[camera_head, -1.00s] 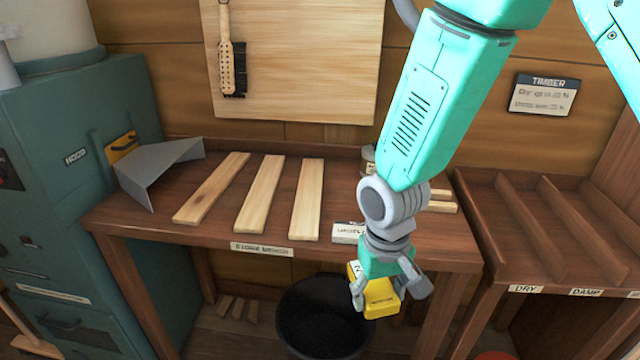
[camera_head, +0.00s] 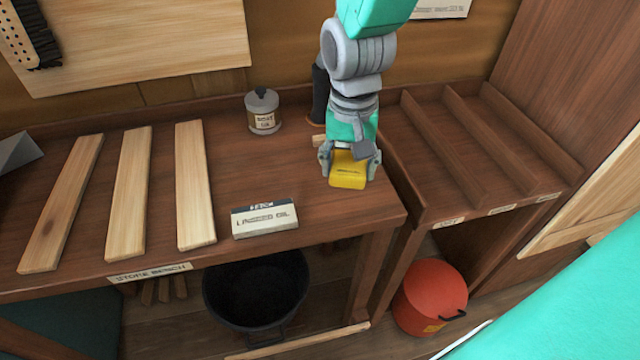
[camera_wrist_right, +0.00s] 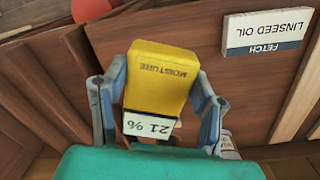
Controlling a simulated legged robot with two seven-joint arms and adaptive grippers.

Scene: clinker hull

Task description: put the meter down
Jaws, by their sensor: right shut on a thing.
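The yellow moisture meter (camera_head: 348,172) is held by my right gripper (camera_head: 349,160) over the right end of the store bench (camera_head: 330,216). Its fingers are on either side of the meter. In the right wrist view the meter (camera_wrist_right: 158,77) lies between the fingertips of my right gripper (camera_wrist_right: 160,95), and its display reads 21 %. I cannot tell whether the meter touches the bench top. My left gripper is not in view.
A linseed oil card (camera_head: 265,219) lies left of the meter. A boat tin (camera_head: 263,112) stands behind, and three pale strips (camera_head: 195,185) lie further left. The divided rack (camera_head: 480,150) adjoins on the right. A black bucket (camera_head: 256,295) and a red bin (camera_head: 428,298) are below.

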